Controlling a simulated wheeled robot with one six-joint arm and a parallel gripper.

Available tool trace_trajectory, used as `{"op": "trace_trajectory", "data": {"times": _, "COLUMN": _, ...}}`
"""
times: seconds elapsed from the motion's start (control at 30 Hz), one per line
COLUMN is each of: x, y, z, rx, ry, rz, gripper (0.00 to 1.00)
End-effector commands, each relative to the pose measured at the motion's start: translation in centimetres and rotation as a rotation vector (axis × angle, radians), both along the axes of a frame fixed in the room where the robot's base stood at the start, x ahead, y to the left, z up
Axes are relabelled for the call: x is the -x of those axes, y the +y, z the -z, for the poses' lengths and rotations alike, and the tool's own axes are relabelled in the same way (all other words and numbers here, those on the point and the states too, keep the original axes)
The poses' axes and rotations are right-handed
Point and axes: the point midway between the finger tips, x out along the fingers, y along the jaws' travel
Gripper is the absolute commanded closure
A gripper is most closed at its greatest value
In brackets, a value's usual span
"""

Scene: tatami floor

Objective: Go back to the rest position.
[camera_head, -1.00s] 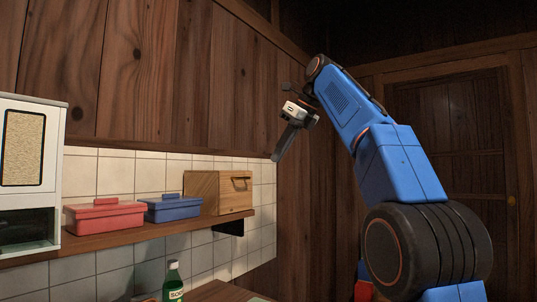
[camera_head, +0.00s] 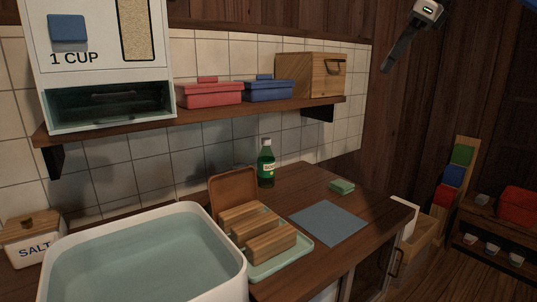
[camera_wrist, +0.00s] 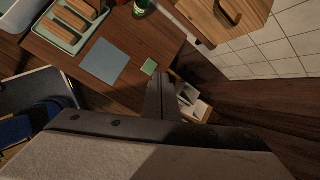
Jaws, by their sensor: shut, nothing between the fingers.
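My gripper (camera_head: 396,53) shows at the top right of the head view, in the air well above the counter and right of the wooden box. Its fingers point down and to the left and hold nothing. In the wrist view my gripper (camera_wrist: 161,97) is shut, its fingers together, with the counter's end and the floor beyond them.
The counter (camera_head: 385,212) bears a water-filled basin (camera_head: 237,275), a green tray (camera_head: 283,262) with wooden blocks, a green bottle (camera_head: 266,168), a sponge (camera_head: 342,186) and a blue cloth (camera_head: 328,223). The shelf (camera_head: 210,120) holds a rice dispenser (camera_head: 158,95), red and blue boxes and a wooden box (camera_head: 312,77).

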Motion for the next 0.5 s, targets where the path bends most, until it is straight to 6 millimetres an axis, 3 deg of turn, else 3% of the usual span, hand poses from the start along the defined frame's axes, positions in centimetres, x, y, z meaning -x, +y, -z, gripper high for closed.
{"op": "trace_trajectory", "data": {"times": 0.5, "x": 8.8, "y": 1.3, "z": 14.5, "rx": 0.409, "ry": -0.119, "rz": -0.569, "gripper": 1.00}}
